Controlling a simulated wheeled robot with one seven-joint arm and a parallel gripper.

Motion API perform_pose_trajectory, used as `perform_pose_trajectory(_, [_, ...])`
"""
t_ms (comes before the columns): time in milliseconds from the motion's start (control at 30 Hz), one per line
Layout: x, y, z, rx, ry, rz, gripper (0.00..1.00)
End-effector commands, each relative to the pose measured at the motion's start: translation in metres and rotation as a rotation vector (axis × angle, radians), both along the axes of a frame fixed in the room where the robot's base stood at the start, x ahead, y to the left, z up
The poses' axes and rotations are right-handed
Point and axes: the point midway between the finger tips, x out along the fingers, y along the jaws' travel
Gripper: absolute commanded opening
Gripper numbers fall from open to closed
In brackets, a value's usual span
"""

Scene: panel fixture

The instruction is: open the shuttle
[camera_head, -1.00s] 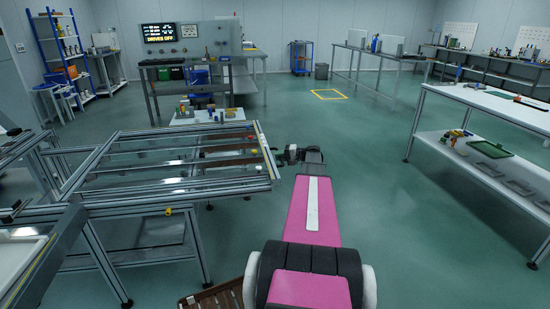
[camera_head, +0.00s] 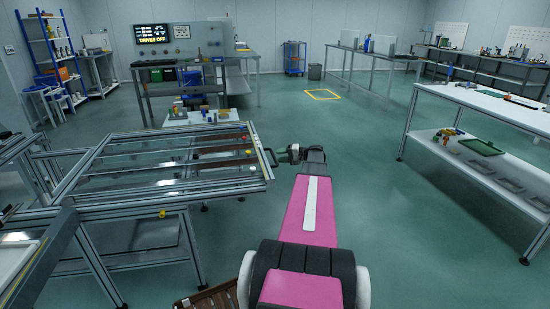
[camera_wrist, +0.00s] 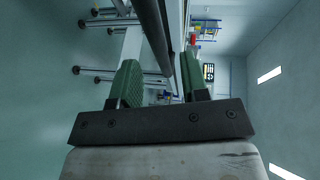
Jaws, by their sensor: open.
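The shuttle appears to be the sliding frame (camera_head: 170,186) of grey metal rails on the panel fixture at the left. A dark handle (camera_head: 268,157) stands at its right end. My gripper (camera_head: 279,155) is at this handle, at the end of my pink arm. In the wrist view, my gripper (camera_wrist: 160,80) is open, with its two green pads apart. A dark bar (camera_wrist: 152,35), which looks like the handle, runs between the pads. A gap shows beside the bar; I cannot tell whether either pad touches it.
A white-topped bench (camera_head: 500,105) with a lower shelf stands at the right. A small table (camera_head: 200,118) with parts is behind the fixture. A console (camera_head: 180,60) reads "DRIVES OFF". The green floor (camera_head: 365,150) between fixture and bench is clear.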

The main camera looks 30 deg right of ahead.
Motion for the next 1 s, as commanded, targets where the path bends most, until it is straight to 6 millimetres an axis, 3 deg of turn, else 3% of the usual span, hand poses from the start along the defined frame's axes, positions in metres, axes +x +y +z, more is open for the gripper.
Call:
perform_pose_trajectory(200, [-0.025, -0.032, 0.007, 0.000, 0.000, -0.001, 0.41])
perform_pose_trajectory(400, [-0.037, -0.048, 0.011, 0.000, 0.000, 0.000, 0.41])
perform_pose_trajectory(1000, [-0.040, -0.051, 0.012, 0.000, 0.000, 0.001, 0.41])
